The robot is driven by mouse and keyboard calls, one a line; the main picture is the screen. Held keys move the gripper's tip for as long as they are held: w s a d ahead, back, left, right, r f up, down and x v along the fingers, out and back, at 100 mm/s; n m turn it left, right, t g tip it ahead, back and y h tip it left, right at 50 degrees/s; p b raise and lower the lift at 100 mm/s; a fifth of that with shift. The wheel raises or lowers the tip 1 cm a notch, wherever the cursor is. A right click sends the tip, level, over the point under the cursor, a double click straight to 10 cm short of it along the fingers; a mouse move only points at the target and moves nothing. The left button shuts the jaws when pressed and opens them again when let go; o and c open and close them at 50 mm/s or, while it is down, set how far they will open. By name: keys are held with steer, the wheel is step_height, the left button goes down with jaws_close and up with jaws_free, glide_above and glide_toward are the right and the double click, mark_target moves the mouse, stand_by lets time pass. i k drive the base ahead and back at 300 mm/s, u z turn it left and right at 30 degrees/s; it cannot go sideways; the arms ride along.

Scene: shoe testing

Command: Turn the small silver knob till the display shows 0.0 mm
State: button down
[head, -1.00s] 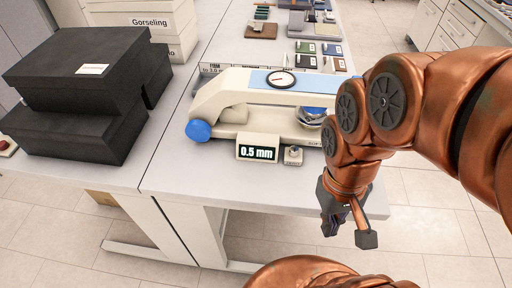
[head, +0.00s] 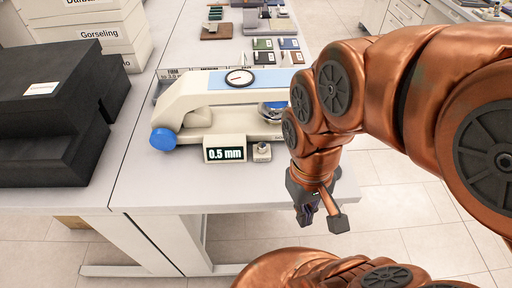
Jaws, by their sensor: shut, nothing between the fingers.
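The small silver knob (head: 262,148) sits on a small pale block at the front of the testing machine. Just left of it, the display (head: 225,154) reads 0.5 mm. The cream testing machine (head: 190,100) has a blue top panel, a round dial (head: 239,78) and a blue end cap. My gripper (head: 320,222) hangs to the right of and nearer than the knob, past the table's front edge, clear of it. Its fingers point down and hold nothing. Part of the machine's right end is hidden behind my arm.
Black boxes (head: 40,115) are stacked at the left of the table (head: 170,190), with white boxes labelled Gorseling (head: 105,35) behind. Sample pieces (head: 263,58) lie at the back. The tabletop in front of the display is clear.

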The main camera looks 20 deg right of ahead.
mark_target(261, 146)
steer(key=u, duration=0.35)
steer(key=k, duration=0.35)
steer(key=u, duration=1.9)
